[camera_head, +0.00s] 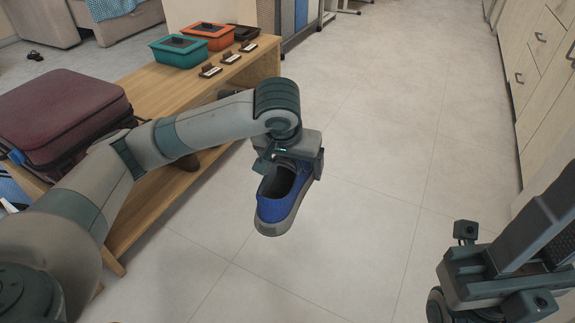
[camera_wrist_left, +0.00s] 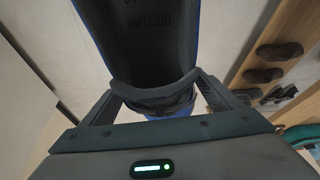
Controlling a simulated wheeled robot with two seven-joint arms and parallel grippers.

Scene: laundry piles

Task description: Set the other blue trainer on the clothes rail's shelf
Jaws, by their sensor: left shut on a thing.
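My left gripper (camera_head: 291,163) is shut on the heel end of a blue trainer (camera_head: 278,199) with a grey sole. The trainer hangs over the floor, toe toward the camera, clear of the bench. In the left wrist view the trainer (camera_wrist_left: 155,45) fills the top middle, its dark insole and heel collar between the fingers. My right gripper (camera_head: 500,285) is at the lower right of the head view, over the floor; its jaw opening is not clear. Fabric panels (camera_head: 290,17) stand at the top behind the bench; I cannot tell whether they belong to the clothes rail. No rail shelf is identifiable.
A wooden bench (camera_head: 148,92) on the left bears a maroon suitcase (camera_head: 62,108), a teal box (camera_head: 178,51) and an orange box (camera_head: 209,35). Dark shoes (camera_wrist_left: 280,50) lie on its lower shelf. Wooden cabinets (camera_head: 545,70) line the right. The middle floor is clear.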

